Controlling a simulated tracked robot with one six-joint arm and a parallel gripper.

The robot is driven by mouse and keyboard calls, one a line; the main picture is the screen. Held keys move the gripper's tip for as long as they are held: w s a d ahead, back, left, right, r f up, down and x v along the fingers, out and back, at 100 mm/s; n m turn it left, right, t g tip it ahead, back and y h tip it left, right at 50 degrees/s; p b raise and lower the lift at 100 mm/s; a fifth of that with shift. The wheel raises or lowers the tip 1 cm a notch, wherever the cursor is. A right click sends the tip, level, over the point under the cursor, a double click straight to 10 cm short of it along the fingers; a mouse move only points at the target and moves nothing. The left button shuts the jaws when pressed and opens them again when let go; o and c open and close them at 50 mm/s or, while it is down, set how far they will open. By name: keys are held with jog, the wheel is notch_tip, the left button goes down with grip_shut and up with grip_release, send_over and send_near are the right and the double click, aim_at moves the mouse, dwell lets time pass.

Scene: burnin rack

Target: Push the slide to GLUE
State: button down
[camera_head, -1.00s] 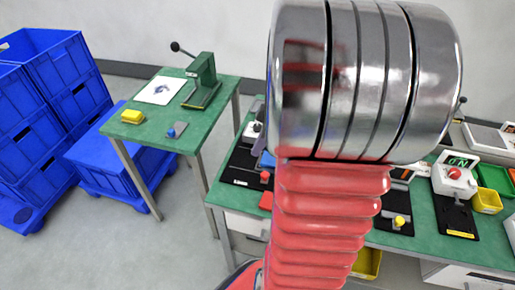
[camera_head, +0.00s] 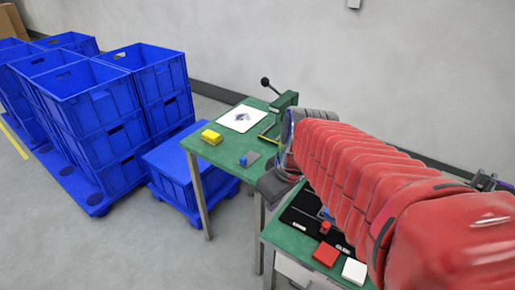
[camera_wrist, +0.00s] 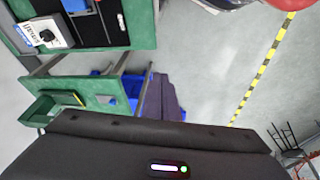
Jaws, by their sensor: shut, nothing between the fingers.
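Black slide panels (camera_head: 300,208) lie on the green bench at the lower right of the head view, partly behind my red arm. A small red knob (camera_head: 325,227) stands on one panel. Labels at their front edges are too small to read surely, so I cannot tell which is GLUE or where its slide sits. My gripper (camera_head: 274,187) is dark grey, shut and empty, left of and above the panels, apart from them. In the wrist view its dark body fills the bottom, and a black panel (camera_wrist: 100,28) shows at upper left; the fingertips are not clear.
A second green table carries a lever press (camera_head: 284,104), a yellow block (camera_head: 211,137) and a white sheet (camera_head: 242,118). Blue crates (camera_head: 105,110) stand at the left. A red block (camera_head: 326,254) and a white block (camera_head: 354,271) lie near the bench edge. Floor at lower left is clear.

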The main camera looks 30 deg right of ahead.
jog(key=s+a+r+m+t, duration=0.2)
jog(key=s+a+m, duration=0.1)
jog(key=a, duration=0.5)
jog(key=shift+s+a+r, duration=0.35)
jog(key=shift+s+r, duration=0.05)
jog(key=shift+s, duration=0.45)
jog(key=c, duration=2.5)
grip_release()
